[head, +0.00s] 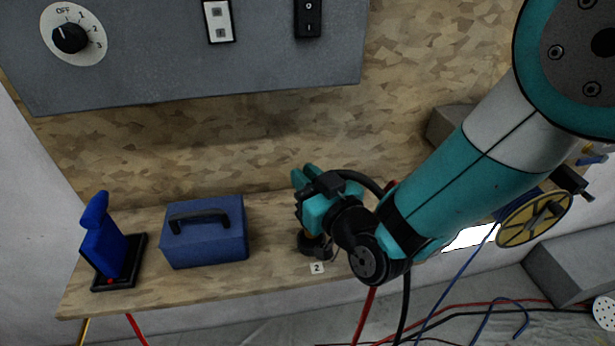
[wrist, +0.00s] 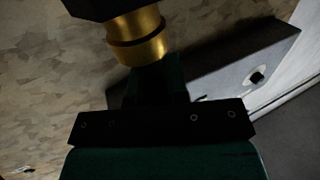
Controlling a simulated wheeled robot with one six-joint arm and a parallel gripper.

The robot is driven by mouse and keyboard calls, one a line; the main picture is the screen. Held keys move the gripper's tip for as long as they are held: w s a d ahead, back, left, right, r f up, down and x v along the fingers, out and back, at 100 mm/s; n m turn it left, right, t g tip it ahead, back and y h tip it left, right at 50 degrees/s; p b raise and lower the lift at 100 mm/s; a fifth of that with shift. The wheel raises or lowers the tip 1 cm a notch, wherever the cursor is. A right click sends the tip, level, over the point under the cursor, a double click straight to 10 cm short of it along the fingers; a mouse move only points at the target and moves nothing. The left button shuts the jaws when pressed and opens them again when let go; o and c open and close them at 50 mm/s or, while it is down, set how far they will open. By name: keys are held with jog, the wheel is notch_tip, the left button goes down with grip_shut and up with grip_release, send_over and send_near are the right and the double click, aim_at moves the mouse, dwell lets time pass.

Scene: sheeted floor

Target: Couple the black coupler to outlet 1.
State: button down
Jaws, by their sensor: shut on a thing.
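My gripper (head: 305,177) is over the wooden shelf, right of the blue case. In the wrist view, the dark jaws (wrist: 158,82) are shut on a fitting with a brass collar (wrist: 142,38) and a black body (wrist: 98,8), which I take for the black coupler. In the head view my gripper and wrist mostly hide it. A dark round fitting (head: 312,245) stands on the shelf behind a label "2" (head: 317,268), partly covered by my wrist. I cannot make out an outlet marked 1; it may be hidden behind my arm.
The wooden shelf (head: 265,285) carries a blue case (head: 205,245) and a blue upright piece (head: 103,250) on a black base. A grey panel (head: 150,55) with a dial (head: 72,38) and switches hangs above. Red, black and blue hoses lie on the floor at right, near a yellow reel (head: 535,218).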

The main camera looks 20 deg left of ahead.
notch_tip(320, 180, up, 5)
jog(key=p, duration=0.4)
jog(key=shift+f, duration=0.1)
jog(key=c, duration=1.8)
grip_release()
grip_shut()
